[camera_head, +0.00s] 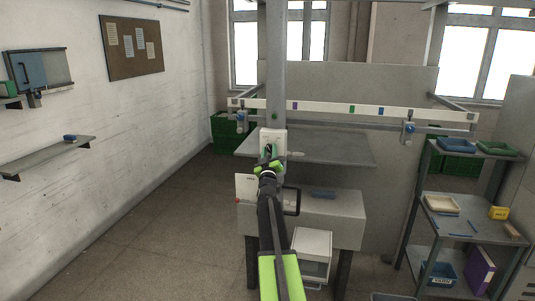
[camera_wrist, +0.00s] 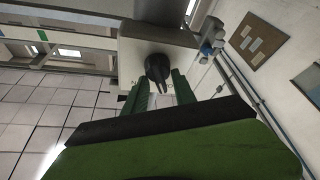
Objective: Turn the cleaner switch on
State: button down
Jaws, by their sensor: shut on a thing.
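The cleaner switch is a dark round knob with a pointed handle (camera_wrist: 158,69) on the face of a pale box (camera_wrist: 136,52) in the wrist view. In the head view the same pale box (camera_head: 279,134) sits on the grey upright post. My gripper (camera_wrist: 163,92) has its two green fingers on either side of the knob's pointed handle and is shut on it. In the head view my gripper (camera_head: 268,160) is right at the front of the box, and the knob is mostly hidden behind it. Lettering beside the knob is partly covered by the fingers.
A grey table (camera_head: 335,148) lies behind my arm. A shelf rack (camera_head: 440,204) with trays stands at the right. The floor at the left is clear.

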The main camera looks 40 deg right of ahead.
jog(key=m+g+h, duration=0.1)
jog(key=m, duration=0.2)
jog(key=m+g+h, duration=0.1)
jog(key=m, duration=0.1)
jog(key=m+g+h, duration=0.1)
jog(key=m, duration=0.2)
jog(key=shift+d+m+g+b, duration=0.15)
jog(key=shift+m+g+b, duration=0.15)
jog(key=m+g, duration=0.1)
jog(key=m, duration=0.2)
jog(key=m+g+h+p, duration=0.1)
jog(key=m+g, duration=0.1)
jog(key=m, duration=0.2)
jog(key=shift+s+m+g, duration=0.1)
jog(key=shift+m+g, duration=0.3)
jog(key=c, duration=1.4)
grip_release()
jog(key=o, duration=0.4)
jog(key=shift+d+f, duration=0.15)
jog(key=shift+f, duration=0.05)
jog(key=shift+r, duration=0.15)
